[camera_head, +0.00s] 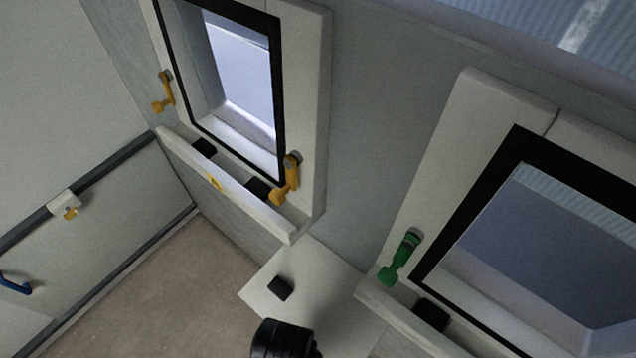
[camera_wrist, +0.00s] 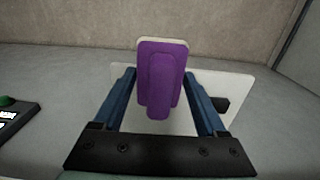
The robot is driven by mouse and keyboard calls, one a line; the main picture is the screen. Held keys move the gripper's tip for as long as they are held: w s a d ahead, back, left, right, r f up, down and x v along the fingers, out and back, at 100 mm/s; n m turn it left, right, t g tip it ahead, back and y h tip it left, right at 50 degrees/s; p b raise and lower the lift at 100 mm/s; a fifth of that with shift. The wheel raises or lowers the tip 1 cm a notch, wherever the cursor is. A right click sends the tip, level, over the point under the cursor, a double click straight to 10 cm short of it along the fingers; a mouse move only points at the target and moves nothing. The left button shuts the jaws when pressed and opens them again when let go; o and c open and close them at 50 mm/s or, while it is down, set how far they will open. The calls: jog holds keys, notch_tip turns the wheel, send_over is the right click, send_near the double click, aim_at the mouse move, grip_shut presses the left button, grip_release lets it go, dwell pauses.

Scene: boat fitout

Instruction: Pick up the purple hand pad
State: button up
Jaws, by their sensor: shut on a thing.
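The purple hand pad (camera_wrist: 160,70) shows in the wrist view, upright between the two blue fingers, with a pale layer along its top edge. My gripper (camera_wrist: 160,98) is shut on the pad. Behind the pad is a white board (camera_wrist: 236,82), partly hidden by the pad and fingers. In the head view the pad and fingers do not show; only a black part of my arm appears at the bottom edge.
A white panel (camera_head: 330,293) carries a small black block (camera_head: 280,288). Window frames with yellow handles (camera_head: 286,180) and a green handle (camera_head: 400,257) stand above. A blue handle (camera_head: 14,284) is at left.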

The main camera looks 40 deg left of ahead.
jog(key=s+b, duration=0.1)
jog(key=s, duration=0.9)
jog(key=shift+s+a+b, duration=0.2)
jog(key=shift+s+b, duration=0.05)
jog(key=shift+b, duration=0.1)
